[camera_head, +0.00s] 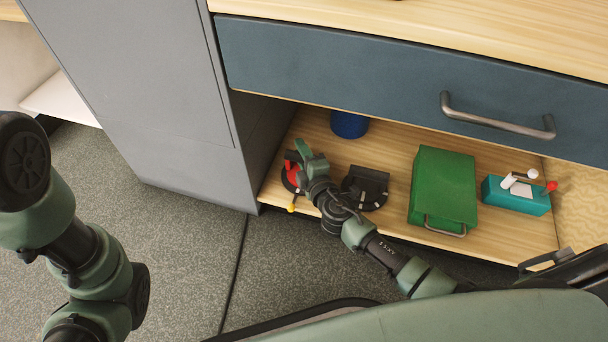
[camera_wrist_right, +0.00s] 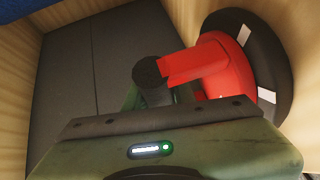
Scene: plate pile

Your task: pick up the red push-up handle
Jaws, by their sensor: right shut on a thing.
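The red push-up handle (camera_head: 292,178) is at the left end of the low wooden shelf, under the drawer. In the right wrist view the red handle (camera_wrist_right: 218,68) has a round black base with white patches. A red arm runs from it to a black cylindrical grip. My right gripper (camera_head: 302,160) reaches in from the right. It is shut on the handle, around the black grip end in the wrist view; the exact finger contact is partly hidden. I cannot tell whether the base is clear of the shelf. Only my left arm shows at the left; its gripper is out of view.
On the shelf (camera_head: 392,222) a black device (camera_head: 372,188) stands close right of my right gripper. A blue cylinder (camera_head: 348,124) is behind. A grey cabinet panel (camera_head: 190,130) borders the shelf's left.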

